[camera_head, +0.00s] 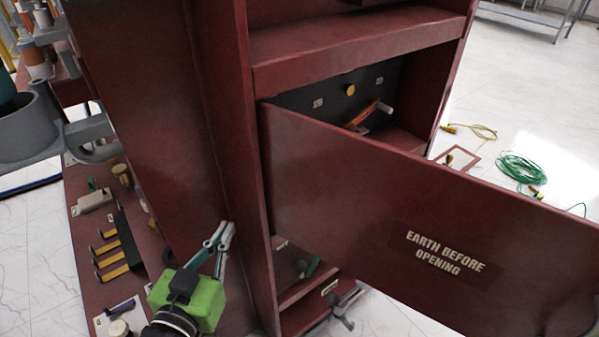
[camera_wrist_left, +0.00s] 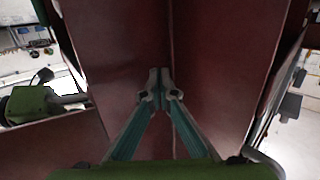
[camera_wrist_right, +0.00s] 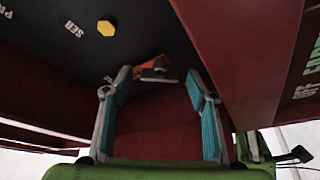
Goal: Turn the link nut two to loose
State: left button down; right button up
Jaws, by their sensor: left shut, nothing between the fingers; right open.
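A yellow hexagonal nut (camera_wrist_right: 106,28) sits on the dark panel inside the red cabinet, at upper left in the right wrist view; it also shows in the head view (camera_head: 349,90). Below it is an orange link (camera_wrist_right: 148,64) with a pale grey end piece, also in the head view (camera_head: 362,116). Which nut is number two I cannot tell. My right gripper (camera_wrist_right: 158,78) is open around empty space, with the link ahead between its fingers; the door hides it in the head view. My left gripper (camera_head: 221,236) is shut and empty beside the cabinet's side wall, also in the left wrist view (camera_wrist_left: 160,82).
A red board (camera_head: 110,240) with several fittings lies at left. Green cable (camera_head: 521,168) lies on the floor at right.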

jog(key=c, duration=1.1)
